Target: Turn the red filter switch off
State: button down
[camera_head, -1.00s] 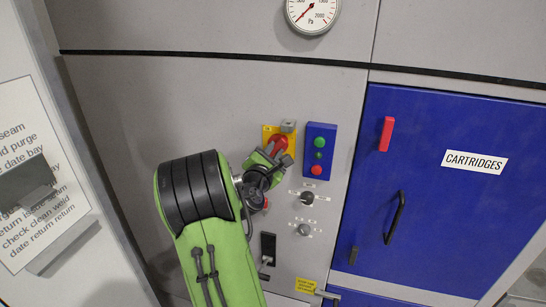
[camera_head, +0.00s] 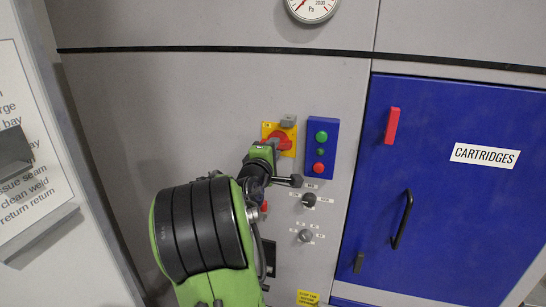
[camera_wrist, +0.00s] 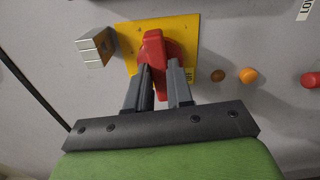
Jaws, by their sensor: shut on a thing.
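The red filter switch (camera_head: 283,140) is a rotary handle on a yellow plate (camera_head: 268,128) on the grey panel. In the wrist view the red switch (camera_wrist: 153,46) sits on the yellow plate (camera_wrist: 186,29), with dark lettering partly visible at the plate's edge. My gripper (camera_wrist: 160,82) is shut on the lower part of the red handle, a finger on each side. In the head view my gripper (camera_head: 268,148) covers the plate's lower left part.
A grey block (camera_head: 288,121) sits just above the plate. A blue button box (camera_head: 322,148) is close on the right. A blue cartridges door (camera_head: 450,190) with a black handle (camera_head: 401,219) stands further right.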

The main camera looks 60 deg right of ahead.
jog(key=shift+m+b, duration=0.35)
jog(key=shift+m, duration=0.15)
jog(key=c, duration=1)
grip_release()
jog(key=s+a+b, duration=0.2)
jog(key=a+b, duration=0.1)
jog(key=a, duration=1.2)
jog(key=shift+s+a, duration=0.25)
jog(key=shift+a, duration=0.05)
